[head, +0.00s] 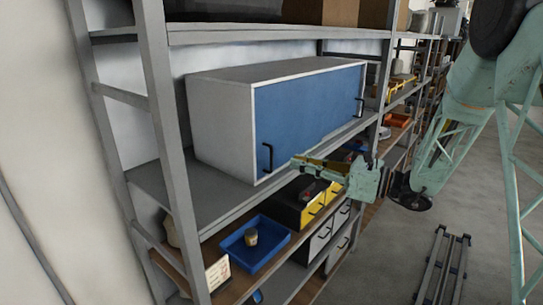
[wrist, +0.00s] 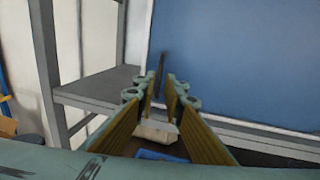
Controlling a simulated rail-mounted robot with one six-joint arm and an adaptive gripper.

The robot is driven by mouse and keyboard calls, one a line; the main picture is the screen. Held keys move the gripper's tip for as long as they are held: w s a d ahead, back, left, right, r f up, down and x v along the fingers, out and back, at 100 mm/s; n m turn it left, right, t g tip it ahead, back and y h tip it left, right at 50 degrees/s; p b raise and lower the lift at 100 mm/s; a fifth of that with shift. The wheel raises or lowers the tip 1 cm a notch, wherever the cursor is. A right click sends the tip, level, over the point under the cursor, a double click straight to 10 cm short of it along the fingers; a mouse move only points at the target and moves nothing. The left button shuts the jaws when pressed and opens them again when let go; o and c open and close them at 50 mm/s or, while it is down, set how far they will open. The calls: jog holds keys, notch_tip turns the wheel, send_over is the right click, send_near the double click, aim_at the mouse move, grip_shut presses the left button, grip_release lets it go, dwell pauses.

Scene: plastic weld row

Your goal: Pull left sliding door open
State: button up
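A grey-white cabinet (head: 222,122) with a blue sliding front (head: 310,105) stands on the rack shelf. The blue front looks closed. A black vertical bar handle (head: 267,158) is at its left end; a second black handle (head: 360,106) is at its right end. My gripper (head: 297,162) is in front of the lower left part of the front, just right of the left handle in the head view. In the wrist view, my open gripper (wrist: 164,84) has yellow-padded fingers, with the left handle (wrist: 163,64) beyond and between the fingertips. The handle appears apart from the fingers.
On the shelf below are a blue tray (head: 236,254) with a small jar (head: 251,237), and yellow and grey drawer boxes (head: 312,212). A grey rack post (head: 165,130) stands left of the cabinet. The bare shelf edge (head: 222,217) runs below it.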

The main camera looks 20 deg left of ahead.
jog(key=p, duration=0.2)
send_over(272, 172)
jog(key=shift+w+a, duration=0.2)
jog(key=shift+w, duration=0.05)
dwell(0.4)
jog(key=shift+c, duration=0.7)
grip_shut()
jog(key=shift+w, duration=0.1)
